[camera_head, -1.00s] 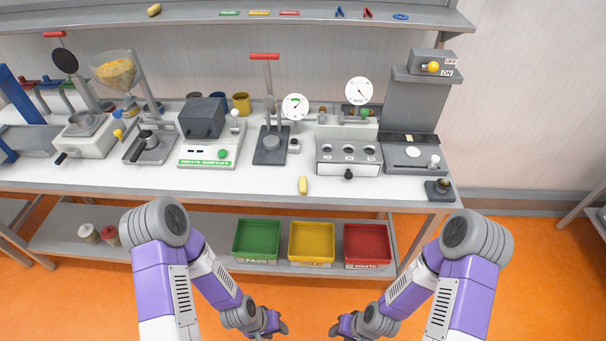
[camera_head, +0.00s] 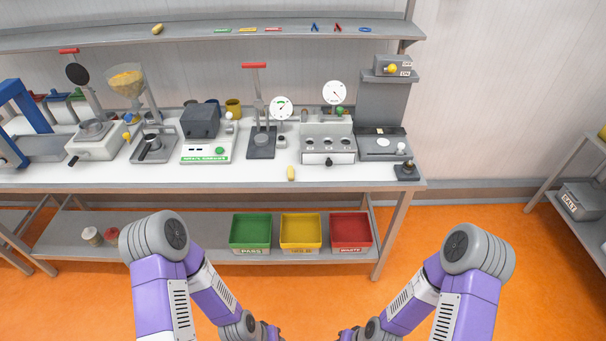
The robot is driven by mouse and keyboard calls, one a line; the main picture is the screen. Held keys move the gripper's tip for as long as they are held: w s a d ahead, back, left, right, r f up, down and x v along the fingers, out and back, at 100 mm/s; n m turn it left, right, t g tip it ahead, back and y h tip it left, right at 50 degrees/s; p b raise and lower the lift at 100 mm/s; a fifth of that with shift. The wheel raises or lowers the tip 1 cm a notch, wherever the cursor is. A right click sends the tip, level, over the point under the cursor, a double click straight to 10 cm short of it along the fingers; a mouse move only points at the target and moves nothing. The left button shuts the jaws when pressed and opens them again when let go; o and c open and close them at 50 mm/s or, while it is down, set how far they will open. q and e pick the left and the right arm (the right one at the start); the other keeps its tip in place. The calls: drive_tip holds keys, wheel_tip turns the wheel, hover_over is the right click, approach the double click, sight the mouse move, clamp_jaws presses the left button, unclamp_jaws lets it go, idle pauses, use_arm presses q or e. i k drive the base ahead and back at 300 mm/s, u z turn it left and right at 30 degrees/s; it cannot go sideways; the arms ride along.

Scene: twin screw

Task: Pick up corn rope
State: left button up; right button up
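A small yellow piece (camera_head: 291,173), which may be the corn rope, lies near the front edge of the white workbench (camera_head: 235,178). A similar yellow-brown piece (camera_head: 157,29) lies on the upper shelf at the left. I cannot tell which of them is the corn rope. My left gripper (camera_head: 271,333) and my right gripper (camera_head: 350,335) are low at the bottom edge of the view, in front of the bench and well away from both pieces. Their fingers are partly cut off and too small to read.
Machines and gauges line the back of the bench. Green (camera_head: 250,232), yellow (camera_head: 300,232) and red (camera_head: 350,230) bins stand on the lower shelf. The orange floor (camera_head: 470,210) is open at the right, with another rack (camera_head: 580,200) at the far right.

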sight(290, 169)
drive_tip(key=z, duration=0.25)
drive_tip(key=i, duration=1.5)
drive_tip(key=u, duration=1)
